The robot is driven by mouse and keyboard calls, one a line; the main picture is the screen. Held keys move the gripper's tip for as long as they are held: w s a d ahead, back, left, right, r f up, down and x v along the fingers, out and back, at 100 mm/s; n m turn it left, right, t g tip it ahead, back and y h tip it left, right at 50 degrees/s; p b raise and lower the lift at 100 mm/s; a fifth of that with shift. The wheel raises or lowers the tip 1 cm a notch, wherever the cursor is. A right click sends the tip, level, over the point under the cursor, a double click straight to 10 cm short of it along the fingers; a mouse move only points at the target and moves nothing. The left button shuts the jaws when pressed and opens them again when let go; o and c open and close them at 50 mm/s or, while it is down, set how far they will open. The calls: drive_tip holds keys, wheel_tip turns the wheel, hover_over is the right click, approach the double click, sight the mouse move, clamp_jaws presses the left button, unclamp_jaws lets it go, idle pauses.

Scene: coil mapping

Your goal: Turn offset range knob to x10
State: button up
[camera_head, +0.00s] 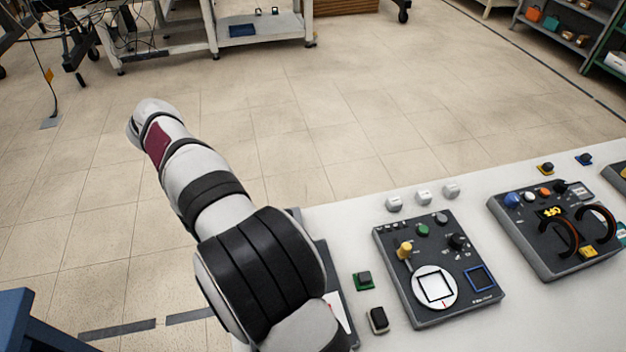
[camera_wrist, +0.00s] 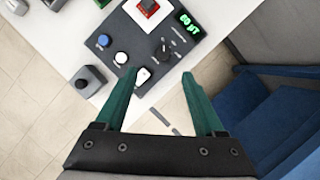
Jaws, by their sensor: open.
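In the wrist view my gripper (camera_wrist: 158,74) is open and empty, its two green fingers pointing at the near edge of a dark panel (camera_wrist: 122,28). A white knob (camera_wrist: 143,76) shows between the fingertips, nearer the left one. A black knob (camera_wrist: 163,51) with marks around it lies just beyond the tips. A blue knob (camera_wrist: 103,41) and a round white knob (camera_wrist: 120,58) are to the left. The labels are too small to read, so I cannot tell which is the offset range knob or its setting. My gripper is outside the head view.
The panel also bears a green lit display (camera_wrist: 188,22) and a red-and-white block (camera_wrist: 148,7). A grey box with a knob (camera_wrist: 89,79) stands left of it. A blue chair-like object (camera_wrist: 265,105) is at right. In the head view, two more panels (camera_head: 466,308) (camera_head: 545,262) stand on the white table.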

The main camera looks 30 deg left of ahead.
drive_tip(key=shift+n, duration=0.4)
drive_tip(key=x, duration=0.5)
drive_tip(key=a+x, duration=0.1)
drive_tip(key=x, duration=0.4)
drive_tip(key=s+x, duration=0.1)
drive_tip(key=x, duration=0.5)
drive_tip(key=shift+a+f, duration=0.15)
drive_tip(key=shift+f, duration=0.2)
clamp_jaws()
